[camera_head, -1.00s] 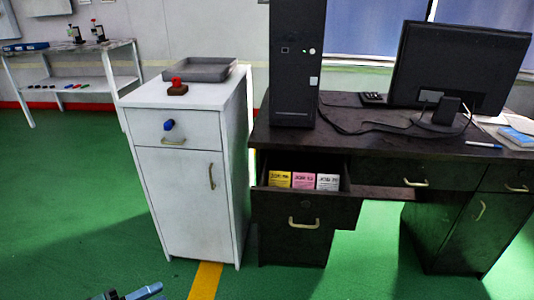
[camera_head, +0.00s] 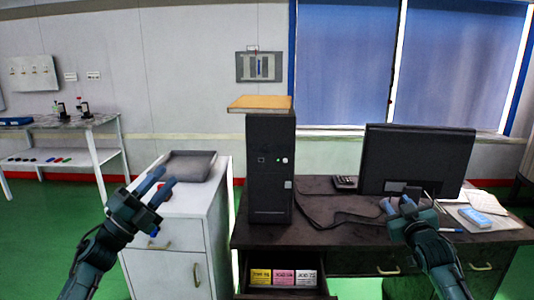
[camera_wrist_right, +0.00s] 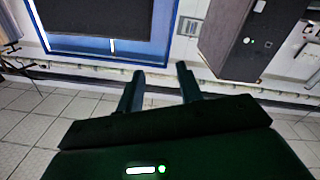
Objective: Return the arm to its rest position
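My left gripper (camera_head: 166,177) is raised in front of the white cabinet (camera_head: 212,205) at the left of the head view. Its two blue fingers are apart. A bit of red shows between them; I cannot tell its depth, and the hand hides part of the cabinet top. My right gripper (camera_head: 397,203) is raised in front of the dark desk, below the monitor (camera_head: 415,158). Its fingers are apart with nothing between them, as the right wrist view (camera_wrist_right: 160,82) also shows.
A drawer of the dark desk (camera_head: 325,222) stands open with yellow (camera_head: 260,277), pink (camera_head: 284,277) and white (camera_head: 306,277) boxes in it. A grey tray (camera_head: 188,165) lies on the cabinet. A black computer tower (camera_head: 270,170) stands on the desk. Green floor is free at left.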

